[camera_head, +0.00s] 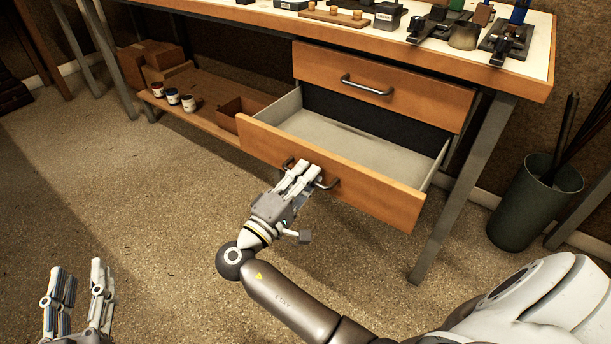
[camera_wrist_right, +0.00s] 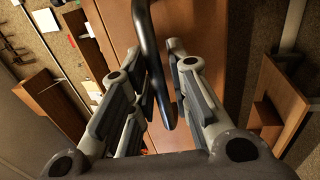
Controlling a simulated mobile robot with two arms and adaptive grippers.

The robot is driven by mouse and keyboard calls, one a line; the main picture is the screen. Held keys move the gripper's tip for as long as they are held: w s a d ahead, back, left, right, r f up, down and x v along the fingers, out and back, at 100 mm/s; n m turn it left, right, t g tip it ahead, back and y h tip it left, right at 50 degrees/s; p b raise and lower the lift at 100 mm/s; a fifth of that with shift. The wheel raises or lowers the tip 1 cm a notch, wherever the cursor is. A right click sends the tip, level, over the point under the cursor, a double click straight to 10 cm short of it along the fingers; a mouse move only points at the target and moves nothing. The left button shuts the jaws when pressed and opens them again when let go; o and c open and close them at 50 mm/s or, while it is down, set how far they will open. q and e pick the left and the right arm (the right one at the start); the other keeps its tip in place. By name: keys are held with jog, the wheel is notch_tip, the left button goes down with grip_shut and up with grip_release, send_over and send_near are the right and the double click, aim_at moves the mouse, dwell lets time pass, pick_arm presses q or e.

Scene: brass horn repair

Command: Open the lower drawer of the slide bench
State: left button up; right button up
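The lower drawer (camera_head: 330,172) of the slide bench is pulled well out, and its grey interior shows and looks empty. Its dark bar handle (camera_head: 326,184) is on the wooden front, partly hidden by my right gripper. My right gripper (camera_head: 306,172) is at this handle. My left gripper (camera_head: 76,275) is open and empty over the floor at the lower left, away from the bench.
The upper drawer (camera_head: 380,88) is shut. Tools and small blocks stand on the bench top (camera_head: 400,35). A low shelf (camera_head: 195,112) holds jars and boxes to the left. A bench leg (camera_head: 465,185) and a green bin (camera_head: 535,205) stand right. The floor before the drawer is clear.

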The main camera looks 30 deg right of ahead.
jog(key=shift+o, duration=0.7)
jog(key=v, duration=0.7)
jog(key=shift+a, duration=0.3)
jog(key=shift+f, duration=0.15)
